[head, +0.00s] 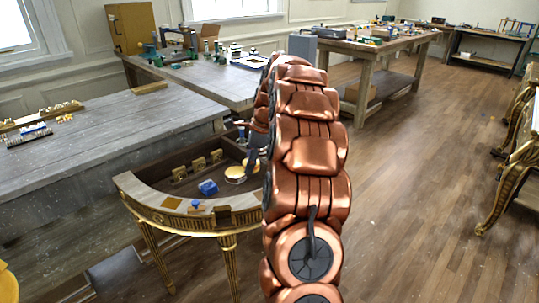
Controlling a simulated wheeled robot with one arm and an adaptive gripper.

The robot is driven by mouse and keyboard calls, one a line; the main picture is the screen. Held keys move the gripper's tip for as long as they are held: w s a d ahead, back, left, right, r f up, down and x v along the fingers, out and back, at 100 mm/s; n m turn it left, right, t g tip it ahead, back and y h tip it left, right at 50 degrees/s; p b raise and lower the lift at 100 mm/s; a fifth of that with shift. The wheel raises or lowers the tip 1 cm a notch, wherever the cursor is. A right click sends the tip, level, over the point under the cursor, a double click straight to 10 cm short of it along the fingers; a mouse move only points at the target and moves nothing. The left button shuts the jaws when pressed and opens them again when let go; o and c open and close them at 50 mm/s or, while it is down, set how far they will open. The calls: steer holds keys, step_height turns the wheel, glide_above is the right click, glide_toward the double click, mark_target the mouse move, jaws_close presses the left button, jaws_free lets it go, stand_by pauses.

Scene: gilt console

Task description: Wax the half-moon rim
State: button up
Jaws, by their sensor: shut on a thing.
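The gilt half-moon console (229,246) stands at the middle left, with a curved, pale-topped rim (146,205) and a dark recessed inside. My gripper (249,170) is low over the recess at its right side, partly hidden by my copper arm. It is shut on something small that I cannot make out. A round cream-and-gold tin or disc (235,176) is just below the fingertips; I cannot tell whether they touch. A blue lump (208,187) lies in the recess, left of the disc. Small brown pieces (172,203) and a small blue-topped piece (196,205) sit on the front rim.
A long grey workbench (95,130) stands behind and left of the console. Another bench (190,78) with tools is behind it. A wooden table (385,50) stands at the back. Gilt furniture (505,185) lines the right edge. The wooden floor (420,190) at right is clear.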

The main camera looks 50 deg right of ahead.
steer(key=s+d+f+m+h+b, duration=0.1)
steer(key=s+d+f+m+b, duration=0.1)
steer(key=d+m, duration=0.3)
steer(key=shift+s+f+t, duration=0.4)
steer(key=shift+s+f, duration=0.05)
steer(key=shift+s, duration=0.25)
stand_by(0.5)
